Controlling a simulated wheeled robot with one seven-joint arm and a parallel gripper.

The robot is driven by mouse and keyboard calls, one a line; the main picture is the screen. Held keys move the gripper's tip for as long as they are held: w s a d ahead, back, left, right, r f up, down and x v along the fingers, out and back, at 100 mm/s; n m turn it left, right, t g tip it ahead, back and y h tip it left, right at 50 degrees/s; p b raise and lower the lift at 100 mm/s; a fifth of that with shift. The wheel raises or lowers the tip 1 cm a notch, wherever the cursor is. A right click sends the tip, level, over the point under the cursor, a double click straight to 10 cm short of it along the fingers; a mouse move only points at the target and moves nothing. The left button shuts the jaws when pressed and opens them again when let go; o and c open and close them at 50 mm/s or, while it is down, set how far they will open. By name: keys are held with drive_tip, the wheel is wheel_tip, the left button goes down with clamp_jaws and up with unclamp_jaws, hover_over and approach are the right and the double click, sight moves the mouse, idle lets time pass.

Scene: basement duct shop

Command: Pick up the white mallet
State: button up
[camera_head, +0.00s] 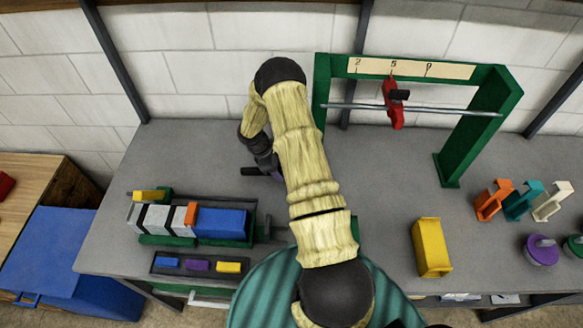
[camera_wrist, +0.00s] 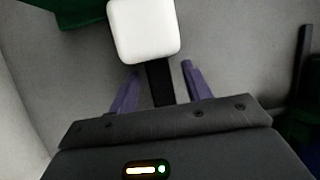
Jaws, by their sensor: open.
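The white mallet's pale, rounded block head (camera_wrist: 144,30) shows at the top of the wrist view. Its dark handle (camera_wrist: 159,82) runs down from the head between my gripper's two purple fingers. My gripper (camera_wrist: 160,70) is open, with a finger on each side of the handle and visible gaps. The head lies just beyond the fingertips. The handle's lower end is hidden behind my gripper's body. In the head view my arm hides the mallet's head, and only a little of my gripper (camera_head: 272,176) shows near the back of the bench.
A green frame (camera_head: 320,95) with a rod and red slider (camera_head: 393,102) stands at the back right. A block rack (camera_head: 155,240) is at left. A yellow block (camera_head: 430,247), hook-shaped pieces and a purple knob (camera_head: 540,250) are at right. Grey bench (camera_head: 390,185) is clear between.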

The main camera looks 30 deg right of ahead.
drive_tip(key=shift+s+d+f, duration=0.15)
drive_tip(key=shift+d+f, duration=0.1)
drive_tip(key=shift+f, duration=0.4)
clamp_jaws()
drive_tip(key=shift+r, duration=0.2)
wheel_tip(320, 180, up, 10)
drive_tip(key=b, duration=0.3)
drive_tip(key=shift+f, duration=0.15)
drive_tip(key=shift+a+b, duration=0.1)
drive_tip(key=shift+b, duration=0.2)
